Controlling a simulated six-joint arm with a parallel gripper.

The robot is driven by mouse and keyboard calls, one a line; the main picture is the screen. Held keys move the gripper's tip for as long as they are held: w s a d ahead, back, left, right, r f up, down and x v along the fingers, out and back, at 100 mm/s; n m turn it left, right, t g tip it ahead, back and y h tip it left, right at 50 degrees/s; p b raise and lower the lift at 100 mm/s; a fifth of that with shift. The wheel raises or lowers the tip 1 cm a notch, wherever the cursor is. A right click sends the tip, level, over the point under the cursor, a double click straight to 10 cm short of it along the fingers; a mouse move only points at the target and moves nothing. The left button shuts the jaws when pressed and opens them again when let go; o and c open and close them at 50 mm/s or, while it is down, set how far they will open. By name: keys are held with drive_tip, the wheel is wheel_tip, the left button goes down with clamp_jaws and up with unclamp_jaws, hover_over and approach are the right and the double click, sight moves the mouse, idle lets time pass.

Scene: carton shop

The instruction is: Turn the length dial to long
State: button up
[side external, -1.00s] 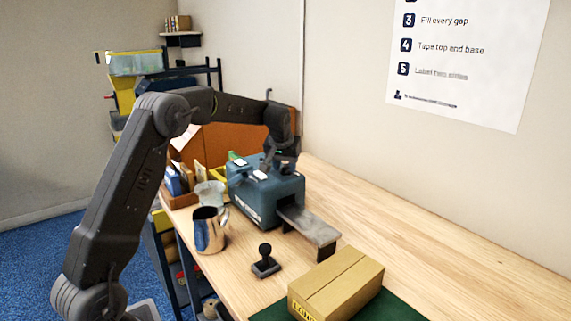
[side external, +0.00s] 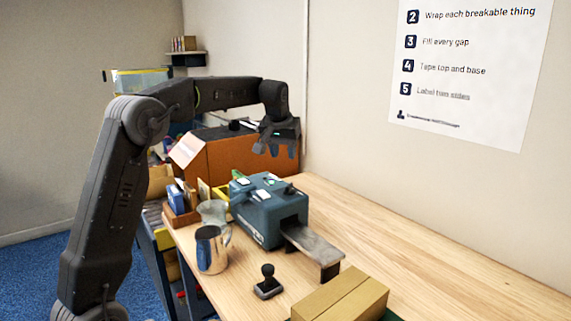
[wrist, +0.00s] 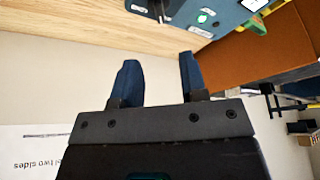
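The blue-grey tape machine (side external: 262,222) stands on the wooden bench with a metal outfeed plate (side external: 312,243) at its front. A dark knob (side external: 290,188), which looks like the length dial, sits on its top. In the wrist view the machine's top corner (wrist: 222,14) shows at the upper edge with a lit green button (wrist: 202,18); a dark part (wrist: 158,10), likely the dial, is cut off there. The dial's setting and labels are too small to read. My gripper (side external: 275,150) hangs above and behind the machine, apart from it. Its fingers (wrist: 157,75) are spread with nothing between them.
A metal jug (side external: 211,250) and a clear jug (side external: 213,212) stand left of the machine. A black-handled stamp (side external: 268,282) and a closed carton (side external: 345,291) are in front. A large open brown box (side external: 235,155) stands behind. The bench to the right is clear.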

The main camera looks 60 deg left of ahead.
sight(289, 188)
drive_tip(key=shift+s+d+r, duration=0.15)
drive_tip(key=shift+r, duration=0.3)
drive_tip(key=x, duration=0.4)
drive_tip(key=w+x, duration=0.1)
drive_tip(key=x, duration=0.4)
drive_tip(key=a+x, duration=0.1)
drive_tip(key=x, duration=0.4)
drive_tip(key=shift+w+a+r, duration=0.15)
drive_tip(key=shift+w+r, duration=0.05)
drive_tip(key=shift+w, duration=0.1)
drive_tip(key=shift+f, duration=0.1)
clamp_jaws()
